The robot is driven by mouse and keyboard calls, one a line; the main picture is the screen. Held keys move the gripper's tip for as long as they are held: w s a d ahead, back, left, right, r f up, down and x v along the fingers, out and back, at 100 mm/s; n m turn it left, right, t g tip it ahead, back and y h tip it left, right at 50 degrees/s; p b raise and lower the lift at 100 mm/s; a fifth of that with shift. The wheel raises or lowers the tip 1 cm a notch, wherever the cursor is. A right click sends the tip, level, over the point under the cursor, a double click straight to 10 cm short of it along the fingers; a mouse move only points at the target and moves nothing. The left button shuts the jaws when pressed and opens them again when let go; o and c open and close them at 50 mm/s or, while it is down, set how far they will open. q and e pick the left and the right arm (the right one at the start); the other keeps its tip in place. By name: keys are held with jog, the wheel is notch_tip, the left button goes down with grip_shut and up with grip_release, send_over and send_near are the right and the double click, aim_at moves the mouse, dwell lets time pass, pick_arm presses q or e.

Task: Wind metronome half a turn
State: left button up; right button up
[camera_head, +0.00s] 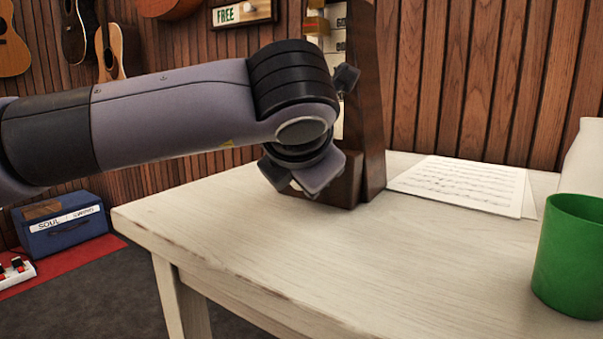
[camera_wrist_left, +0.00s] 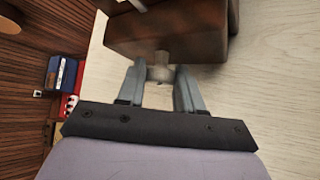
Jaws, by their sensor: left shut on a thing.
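The metronome (camera_head: 371,110) is a tall, dark brown wooden body standing upright on the pale table, partly hidden behind my left wrist. Its lower part also shows in the left wrist view (camera_wrist_left: 165,35). A small pale winding key (camera_wrist_left: 160,58) sticks out of its side. My left gripper (camera_wrist_left: 160,74) has its two fingers on either side of the key and is shut on it. In the head view the fingers and key are mostly hidden by my wrist, low beside the metronome. My right gripper is in neither view.
The whitewashed wooden table (camera_head: 300,245) is mostly clear in front. Sheet music (camera_head: 465,185) lies to the right of the metronome. A green mug (camera_head: 570,260) stands at the right edge, with a white object (camera_head: 583,160) behind it. A blue amplifier (camera_head: 62,225) sits on the floor at left.

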pick_arm(q)
jog(key=o, duration=1)
jog(key=shift+o, duration=0.2)
jog(key=shift+p+v, duration=0.8)
jog(key=shift+v, duration=2.85)
